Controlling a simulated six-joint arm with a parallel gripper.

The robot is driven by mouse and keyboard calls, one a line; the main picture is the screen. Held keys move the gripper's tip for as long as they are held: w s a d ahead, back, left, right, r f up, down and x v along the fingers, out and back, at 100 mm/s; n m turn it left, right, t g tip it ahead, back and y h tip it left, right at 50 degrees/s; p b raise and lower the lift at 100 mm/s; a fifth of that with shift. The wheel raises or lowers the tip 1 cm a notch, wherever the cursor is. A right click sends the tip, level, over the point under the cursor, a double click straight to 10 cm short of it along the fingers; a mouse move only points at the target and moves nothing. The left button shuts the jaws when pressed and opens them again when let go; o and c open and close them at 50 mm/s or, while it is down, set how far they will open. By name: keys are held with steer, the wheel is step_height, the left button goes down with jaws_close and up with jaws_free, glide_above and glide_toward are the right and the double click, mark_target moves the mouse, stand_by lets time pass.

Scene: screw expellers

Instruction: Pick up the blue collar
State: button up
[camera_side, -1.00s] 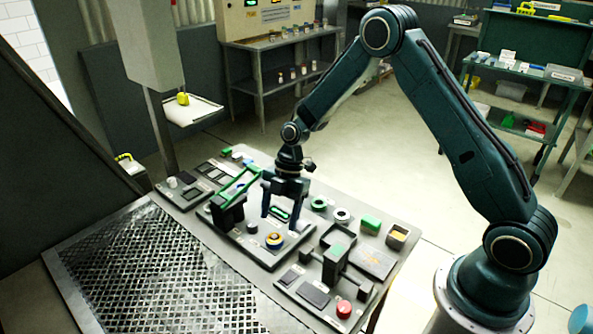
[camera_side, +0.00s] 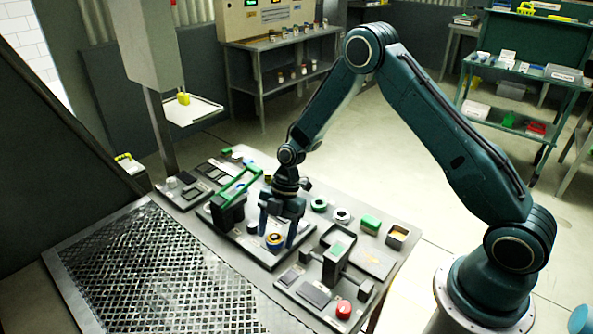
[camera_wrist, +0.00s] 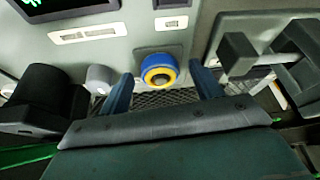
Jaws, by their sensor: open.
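In the side view the collar (camera_side: 275,240) is small and low between the fingers. My gripper (camera_side: 277,240) is lowered around it, one finger to each side, open and empty. In the wrist view my gripper (camera_wrist: 162,88) has its blue fingers spread wider than the collar. I cannot tell whether either finger touches it.
A black block with a green-framed handle (camera_side: 236,190) stands close to the left of my gripper. A dark upright fixture (camera_side: 336,262) stands to the right. A grey knob (camera_wrist: 99,78) is beside the left finger. A red button (camera_side: 343,309) is at the front right.

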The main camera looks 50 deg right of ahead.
steer(key=c, duration=1.2)
steer(key=shift+r, duration=0.15)
step_height(320, 180, up, 20)
steer(key=shift+f, duration=0.1)
stand_by(0.4)
